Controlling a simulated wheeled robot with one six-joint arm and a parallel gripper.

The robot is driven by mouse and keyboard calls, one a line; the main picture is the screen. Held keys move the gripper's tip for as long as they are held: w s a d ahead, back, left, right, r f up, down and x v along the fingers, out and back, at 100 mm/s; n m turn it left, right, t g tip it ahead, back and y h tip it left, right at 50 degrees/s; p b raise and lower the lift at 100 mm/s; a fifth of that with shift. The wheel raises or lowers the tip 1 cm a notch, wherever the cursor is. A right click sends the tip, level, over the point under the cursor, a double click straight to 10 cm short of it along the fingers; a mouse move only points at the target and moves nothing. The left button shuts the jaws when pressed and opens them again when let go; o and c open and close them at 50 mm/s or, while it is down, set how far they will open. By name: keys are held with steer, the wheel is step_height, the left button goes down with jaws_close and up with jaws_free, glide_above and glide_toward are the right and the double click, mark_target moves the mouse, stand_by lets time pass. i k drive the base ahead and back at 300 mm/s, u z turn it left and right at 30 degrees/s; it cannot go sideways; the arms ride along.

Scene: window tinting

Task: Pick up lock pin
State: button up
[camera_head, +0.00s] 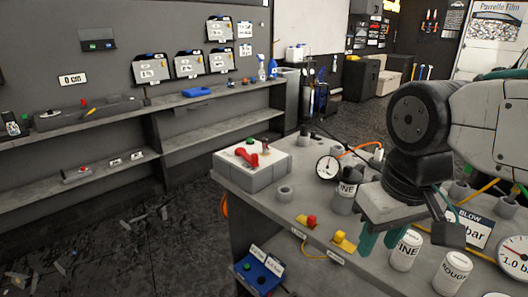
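My gripper (380,239) hangs below the grey wrist block at the right, above the workbench (240,187). Its two teal fingers point down with a gap between them, and nothing shows in the gap. I cannot tell for sure which part is the lock pin. A small red knob (311,221) and a yellow knob (339,237) stand near the bench's front edge, left of my gripper. A red lever-like part (246,156) lies on a pale grey block at the bench's far left corner. My gripper is apart from all of these.
White canisters labelled FINE (405,251) and ROUGH (452,274) stand close to the gripper.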

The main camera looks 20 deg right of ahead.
mark_target(265, 150)
steer(key=u, duration=1.2)
steer(key=i, duration=3.55)
steer(key=z, duration=2.75)
